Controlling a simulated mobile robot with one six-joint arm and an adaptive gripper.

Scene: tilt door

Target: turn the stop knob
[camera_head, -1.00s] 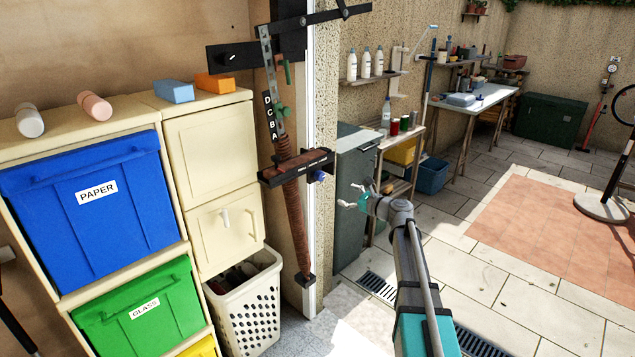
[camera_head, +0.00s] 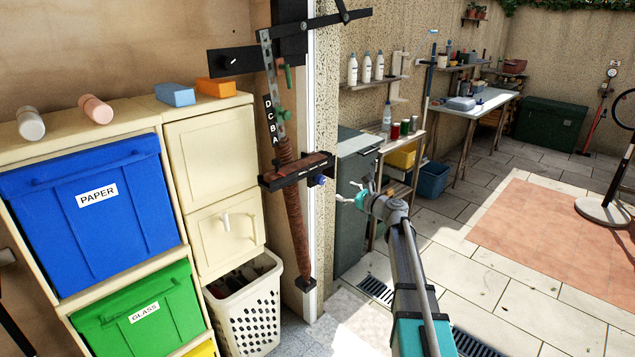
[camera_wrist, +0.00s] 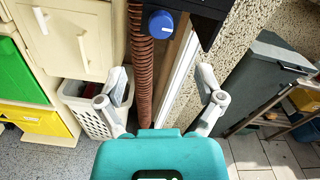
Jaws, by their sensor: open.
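The blue stop knob (camera_head: 318,180) sticks out at the right end of a dark bracket (camera_head: 297,168) on the door-side mechanism. In the wrist view the knob (camera_wrist: 160,24) is near the top centre, with a white mark on its face. My gripper (camera_head: 353,190) is to the right of the knob and slightly lower in the head view, apart from it. In the wrist view my gripper (camera_wrist: 160,73) has its two fingers spread wide and empty, with the knob ahead between their lines.
A rusty coil spring (camera_head: 292,235) hangs below the bracket. A scale marked D to A (camera_head: 270,120) stands above it. A white basket (camera_head: 250,315) is at lower left, and a grey cabinet (camera_head: 350,215) stands behind my gripper.

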